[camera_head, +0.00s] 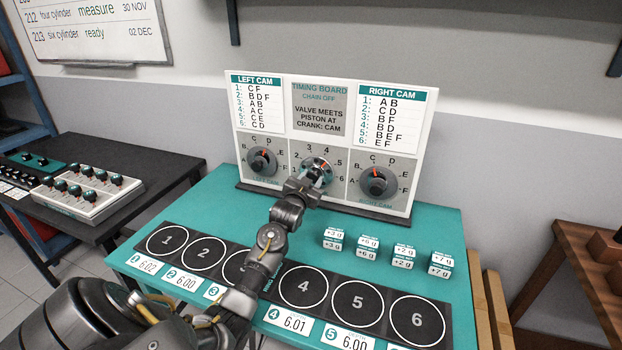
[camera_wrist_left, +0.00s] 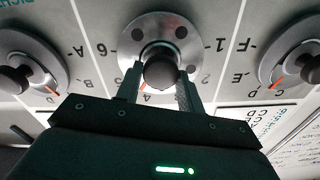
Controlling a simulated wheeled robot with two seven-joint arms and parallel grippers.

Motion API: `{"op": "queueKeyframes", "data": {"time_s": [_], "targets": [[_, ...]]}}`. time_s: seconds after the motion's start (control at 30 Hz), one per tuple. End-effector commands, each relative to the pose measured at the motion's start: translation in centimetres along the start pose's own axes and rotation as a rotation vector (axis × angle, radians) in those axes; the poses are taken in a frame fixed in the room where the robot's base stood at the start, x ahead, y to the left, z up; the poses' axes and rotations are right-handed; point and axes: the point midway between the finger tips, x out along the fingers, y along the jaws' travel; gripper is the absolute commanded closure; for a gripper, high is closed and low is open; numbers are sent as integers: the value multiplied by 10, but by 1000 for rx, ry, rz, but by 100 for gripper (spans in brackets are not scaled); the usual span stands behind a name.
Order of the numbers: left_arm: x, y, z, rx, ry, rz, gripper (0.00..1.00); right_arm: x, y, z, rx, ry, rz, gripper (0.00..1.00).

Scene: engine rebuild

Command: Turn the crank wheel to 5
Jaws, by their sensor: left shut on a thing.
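The crank wheel (camera_head: 317,165) is the small silver dial in the middle of the timing board (camera_head: 350,131), ringed by numbers. The wheel also shows in the wrist view (camera_wrist_left: 133,27), which sees the board upside down. Its orange mark appears to point near 4, though the gripper partly hides it. My left gripper (camera_head: 313,177) reaches up to the wheel; in the wrist view its two fingers (camera_wrist_left: 160,80) are closed on the round dark knob (camera_wrist_left: 161,71) at the wheel's middle. My right gripper is not in view.
The left cam dial (camera_head: 262,161) and right cam dial (camera_head: 378,182) flank the wheel closely. Small white labelled weights (camera_head: 367,247) stand on the teal table (camera_head: 445,225). Numbered circles (camera_head: 357,302) run along the front. A side table (camera_head: 125,165) with a knob box is at left.

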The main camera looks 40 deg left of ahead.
Motion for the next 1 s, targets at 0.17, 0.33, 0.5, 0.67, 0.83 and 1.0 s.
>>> {"op": "queueKeyframes", "data": {"time_s": [0.17,0.33,0.5,0.67,0.83,1.0], "targets": [[0,0,-1,144,0,-1,85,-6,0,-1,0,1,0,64],[0,0,-1,260,1,-1,85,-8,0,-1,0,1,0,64],[0,1,-1,346,1,-1,85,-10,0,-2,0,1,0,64],[0,0,-1,397,2,-2,85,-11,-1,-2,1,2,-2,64],[0,1,-1,420,2,-2,85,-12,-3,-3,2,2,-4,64],[0,1,-1,425,2,-2,85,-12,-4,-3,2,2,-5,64]]}}
